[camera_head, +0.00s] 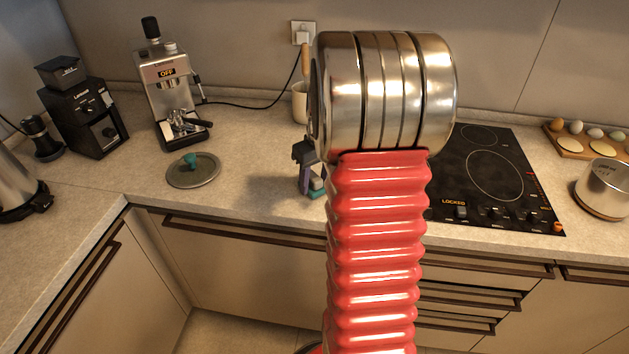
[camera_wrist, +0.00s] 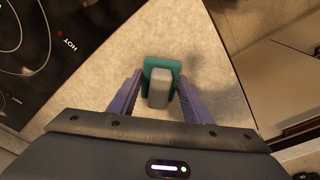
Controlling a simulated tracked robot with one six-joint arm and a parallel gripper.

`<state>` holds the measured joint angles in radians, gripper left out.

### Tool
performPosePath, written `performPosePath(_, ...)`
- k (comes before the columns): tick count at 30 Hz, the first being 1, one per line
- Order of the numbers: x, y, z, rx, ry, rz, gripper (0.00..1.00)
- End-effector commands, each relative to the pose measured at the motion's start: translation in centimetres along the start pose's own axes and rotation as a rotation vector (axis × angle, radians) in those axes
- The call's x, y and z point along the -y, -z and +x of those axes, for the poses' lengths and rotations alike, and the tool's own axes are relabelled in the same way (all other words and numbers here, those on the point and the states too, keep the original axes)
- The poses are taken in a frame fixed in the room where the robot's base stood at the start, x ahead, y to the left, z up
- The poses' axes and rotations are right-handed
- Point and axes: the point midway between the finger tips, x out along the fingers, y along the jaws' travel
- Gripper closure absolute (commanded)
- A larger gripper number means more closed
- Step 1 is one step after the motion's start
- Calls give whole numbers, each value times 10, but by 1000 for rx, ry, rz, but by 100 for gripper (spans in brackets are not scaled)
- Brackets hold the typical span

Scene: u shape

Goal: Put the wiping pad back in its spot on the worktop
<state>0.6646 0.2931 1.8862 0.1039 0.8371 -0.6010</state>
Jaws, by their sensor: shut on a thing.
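The wiping pad (camera_wrist: 160,67) is teal with a grey block-shaped handle (camera_wrist: 159,88), seen in the wrist view. My gripper (camera_wrist: 160,85) has its two purple fingers closed on either side of the handle. The pad is over the pale worktop (camera_wrist: 190,40), near its front edge; I cannot tell whether it touches the surface. In the head view, my gripper (camera_head: 310,180) and a bit of the teal pad (camera_head: 317,186) show just left of my red arm, which hides most of them.
A black cooktop (camera_head: 490,175) lies to the right. A round lid with a teal knob (camera_head: 193,172) lies on the worktop to the left, near the coffee machine (camera_head: 168,90). Worktop between lid and gripper is clear. A cup (camera_head: 299,103) stands behind. A pot (camera_head: 604,188) stands far right.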

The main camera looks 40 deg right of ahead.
Motion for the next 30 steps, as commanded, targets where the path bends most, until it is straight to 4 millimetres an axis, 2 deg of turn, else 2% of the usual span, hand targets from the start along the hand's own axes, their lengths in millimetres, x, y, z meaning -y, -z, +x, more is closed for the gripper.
performPosePath(11,0,0,3,0,0,-1,88)
performPosePath(12,0,0,4,0,0,-1,54)
performPosePath(20,1,0,3,0,0,-1,37)
performPosePath(30,0,0,0,-1,-1,-1,37)
